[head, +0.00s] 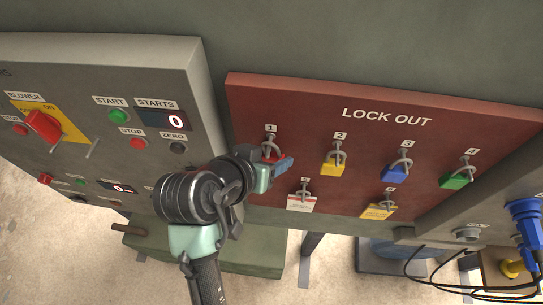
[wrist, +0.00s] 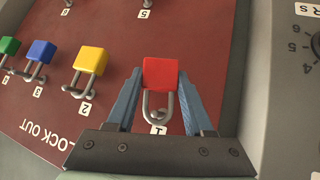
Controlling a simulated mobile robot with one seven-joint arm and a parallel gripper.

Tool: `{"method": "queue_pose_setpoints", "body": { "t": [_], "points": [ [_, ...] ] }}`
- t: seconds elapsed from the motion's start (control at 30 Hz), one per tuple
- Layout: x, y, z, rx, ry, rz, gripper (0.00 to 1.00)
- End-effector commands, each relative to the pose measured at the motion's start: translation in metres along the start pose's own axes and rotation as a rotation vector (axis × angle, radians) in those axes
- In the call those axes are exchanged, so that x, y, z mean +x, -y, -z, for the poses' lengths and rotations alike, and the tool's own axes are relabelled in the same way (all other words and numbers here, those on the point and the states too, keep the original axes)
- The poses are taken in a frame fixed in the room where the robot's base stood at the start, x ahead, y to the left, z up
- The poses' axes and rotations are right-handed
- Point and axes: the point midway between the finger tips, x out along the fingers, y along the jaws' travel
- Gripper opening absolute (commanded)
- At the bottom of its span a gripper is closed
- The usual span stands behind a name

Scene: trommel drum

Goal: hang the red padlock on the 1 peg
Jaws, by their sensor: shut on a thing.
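The red padlock (wrist: 160,73) is held between the two blue fingers of my gripper (wrist: 160,80), in front of the lock-out board (wrist: 110,110). Its shackle (wrist: 158,104) points toward the 1 label (wrist: 157,130) and overlaps the 1 peg (wrist: 156,119); I cannot tell for certain whether it rests on the peg. In the head view the red padlock (head: 268,157) is partly hidden by my gripper (head: 284,163), just below the 1 label (head: 270,129). The 1 peg (head: 270,139) shows there with the shackle close around it.
Yellow (head: 333,165), blue (head: 394,173) and green (head: 455,180) padlocks hang to the right. Two tags, white (head: 301,203) and yellow (head: 378,211), hang below. A grey control panel (head: 200,70) juts out at the left of the board.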

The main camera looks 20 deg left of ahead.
Motion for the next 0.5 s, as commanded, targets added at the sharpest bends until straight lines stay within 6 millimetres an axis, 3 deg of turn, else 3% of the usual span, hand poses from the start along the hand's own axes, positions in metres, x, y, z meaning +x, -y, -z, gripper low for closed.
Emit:
{"method": "queue_pose_setpoints", "body": {
  "t": [0.1,0.13,0.3,0.5],
  "points": [
    [-0.0003,-0.0001,0.0004,0.0,-0.001,0.0,0.0],
    [-0.0003,-0.0001,0.0004,0.0,-0.001,0.0,0.54],
    [-0.0002,0.0,0.0003,0.0,-0.001,0.0,0.84],
    [-0.0002,0.0008,0.0002,-0.001,-0.001,0.002,0.87]
  ]
}}
